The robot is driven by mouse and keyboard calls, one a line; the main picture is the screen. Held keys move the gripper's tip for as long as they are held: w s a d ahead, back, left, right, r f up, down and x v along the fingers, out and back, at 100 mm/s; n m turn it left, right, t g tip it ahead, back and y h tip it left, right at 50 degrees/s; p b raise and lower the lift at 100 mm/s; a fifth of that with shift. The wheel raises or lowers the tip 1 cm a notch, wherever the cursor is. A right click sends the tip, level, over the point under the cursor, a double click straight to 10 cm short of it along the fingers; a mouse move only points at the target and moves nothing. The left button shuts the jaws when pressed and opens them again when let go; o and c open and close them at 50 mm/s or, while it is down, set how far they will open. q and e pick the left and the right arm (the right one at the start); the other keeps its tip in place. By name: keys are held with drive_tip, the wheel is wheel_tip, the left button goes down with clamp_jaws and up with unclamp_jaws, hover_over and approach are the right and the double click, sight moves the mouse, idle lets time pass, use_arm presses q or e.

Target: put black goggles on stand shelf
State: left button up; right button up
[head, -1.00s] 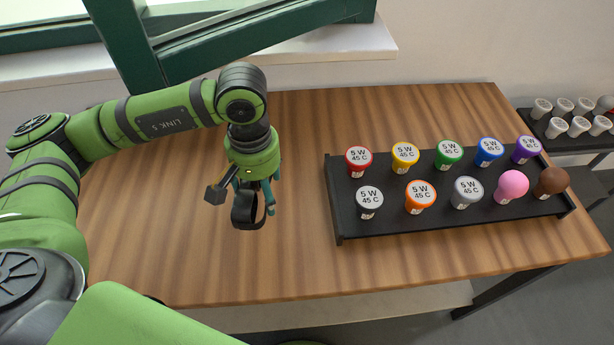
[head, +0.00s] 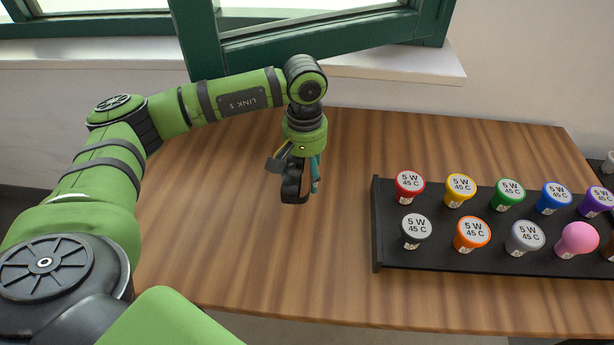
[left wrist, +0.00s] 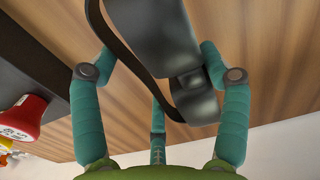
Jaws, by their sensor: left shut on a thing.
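The black goggles (head: 294,183) hang from my left gripper (head: 304,172) above the wooden table in the head view. In the left wrist view the goggles (left wrist: 155,45) show a dark lens part and a strap, between the teal fingers of my left gripper (left wrist: 160,85). The left gripper is shut on the goggles, which are clear of the bulb rack. The stand shelf cannot be made out in these frames. My right gripper is not in view.
A black rack (head: 480,258) on the table (head: 230,240) holds several coloured bulbs, right of the goggles. The table is bare left of the rack. A green window frame (head: 330,40) and a white sill (head: 430,68) stand behind the table.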

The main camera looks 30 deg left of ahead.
use_arm(q)
drive_tip(key=shift+w+a+f, duration=0.1)
drive_tip(key=shift+w+f, duration=0.25)
drive_tip(key=shift+f, duration=0.15)
wheel_tip(320, 180, down, 3)
drive_tip(key=shift+f+p, duration=0.1)
drive_tip(key=shift+p, duration=0.5)
drive_tip(key=shift+f, duration=0.2)
drive_tip(key=shift+f+b, duration=0.2)
drive_tip(key=shift+b, duration=0.1)
drive_tip(key=o, duration=1.2)
drive_tip(key=shift+c, duration=0.2)
drive_tip(key=shift+r, duration=0.1)
